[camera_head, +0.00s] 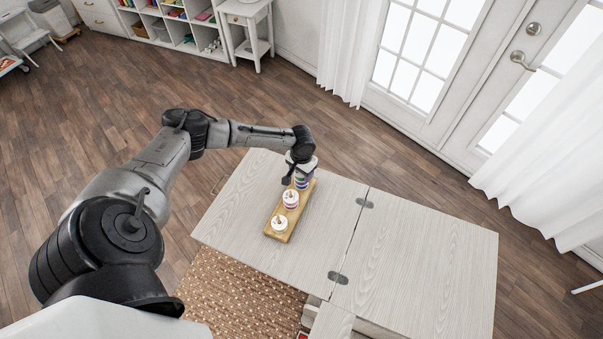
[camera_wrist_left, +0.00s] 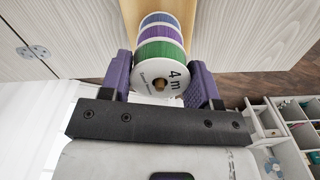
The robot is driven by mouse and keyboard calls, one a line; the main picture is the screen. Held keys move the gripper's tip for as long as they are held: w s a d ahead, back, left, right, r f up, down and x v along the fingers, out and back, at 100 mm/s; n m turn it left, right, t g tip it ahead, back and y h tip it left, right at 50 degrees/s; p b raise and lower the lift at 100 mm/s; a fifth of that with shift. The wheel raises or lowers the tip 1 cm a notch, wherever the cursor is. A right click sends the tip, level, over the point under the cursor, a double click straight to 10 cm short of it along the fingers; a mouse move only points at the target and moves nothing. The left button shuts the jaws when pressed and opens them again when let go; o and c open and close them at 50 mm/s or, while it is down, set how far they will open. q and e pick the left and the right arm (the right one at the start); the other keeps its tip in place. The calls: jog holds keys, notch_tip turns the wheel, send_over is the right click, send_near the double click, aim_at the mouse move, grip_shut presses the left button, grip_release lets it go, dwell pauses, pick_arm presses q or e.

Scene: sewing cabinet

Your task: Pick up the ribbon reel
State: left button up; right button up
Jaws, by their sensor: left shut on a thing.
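A wooden stand (camera_head: 272,236) lies on the pale cabinet top, bearing several ribbon reels in stacks on pegs. The stack at the far end (camera_head: 302,184) is under my left gripper (camera_head: 299,172). In the left wrist view, a green ribbon reel (camera_wrist_left: 159,50) with a white face marked "4 m" sits between the purple fingers of my left gripper (camera_wrist_left: 161,85), which is shut on it. Purple (camera_wrist_left: 160,32) and blue (camera_wrist_left: 159,18) reels line up directly behind it. The peg end shows in its centre hole. My right gripper is in neither view.
Two more reel stacks, a middle one (camera_head: 291,198) and a near one (camera_head: 279,223), stand on the same stand. The right leaf of the cabinet top (camera_head: 420,260) is bare. A woven front panel (camera_head: 235,295) is below the near edge.

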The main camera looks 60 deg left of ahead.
pick_arm(q)
jog(key=shift+r, duration=0.1)
jog(key=shift+c, duration=0.4)
jog(key=shift+r, duration=0.2)
jog(key=r, duration=0.2)
jog(key=d+r, duration=0.1)
jog(key=r, duration=0.1)
jog(key=shift+w+p, duration=0.15)
jog(key=shift+p, duration=0.15)
jog(key=w+d+r, duration=0.3)
jog(key=d+r, duration=0.3)
jog(key=d, duration=0.4)
jog(key=shift+r+p, duration=0.2)
jog(key=shift+p, duration=0.1)
jog(key=shift+d, duration=0.1)
jog(key=shift+r, duration=0.1)
